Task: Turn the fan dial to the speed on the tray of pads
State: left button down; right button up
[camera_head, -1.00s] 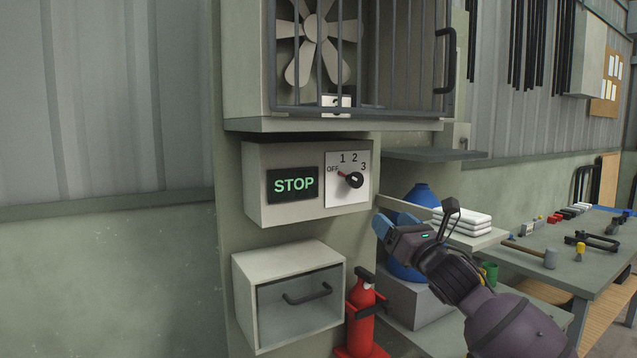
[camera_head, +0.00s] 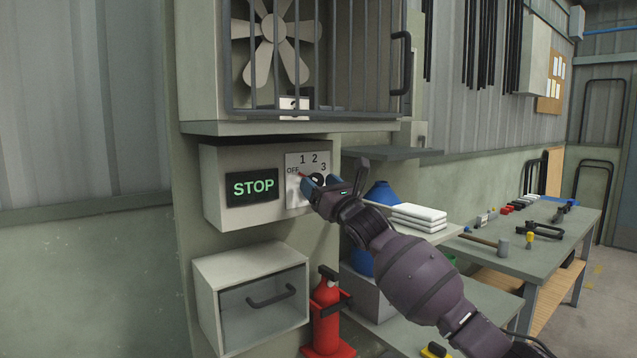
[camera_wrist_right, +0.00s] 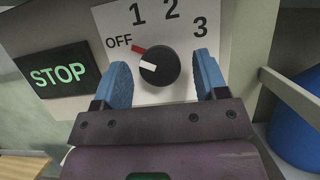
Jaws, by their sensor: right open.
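The fan dial (camera_wrist_right: 172,62) is a black knob on a white plate marked OFF, 1, 2 and 3. Its red pointer tip is at OFF. In the head view the plate (camera_head: 296,162) is partly covered by my right gripper (camera_head: 313,188). In the wrist view my right gripper (camera_wrist_right: 163,80) is open, with one blue finger on each side of the dial's near part; I cannot tell whether they touch it. White pads (camera_head: 418,216) lie stacked on a pale tray (camera_head: 446,235) behind my right arm. No speed mark is readable there. My left gripper is out of view.
A green STOP display (camera_head: 252,188) is left of the dial plate. The caged fan (camera_head: 277,45) is above, with a small card (camera_head: 294,105). A drawer box (camera_head: 250,295) and red extinguisher (camera_head: 327,315) are below. A tool bench (camera_head: 530,250) stands at right.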

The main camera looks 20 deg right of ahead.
jog(key=shift+w+a+r, duration=0.15)
jog(key=shift+w+r, duration=0.05)
jog(key=shift+w, duration=0.15)
jog(key=c, duration=0.9)
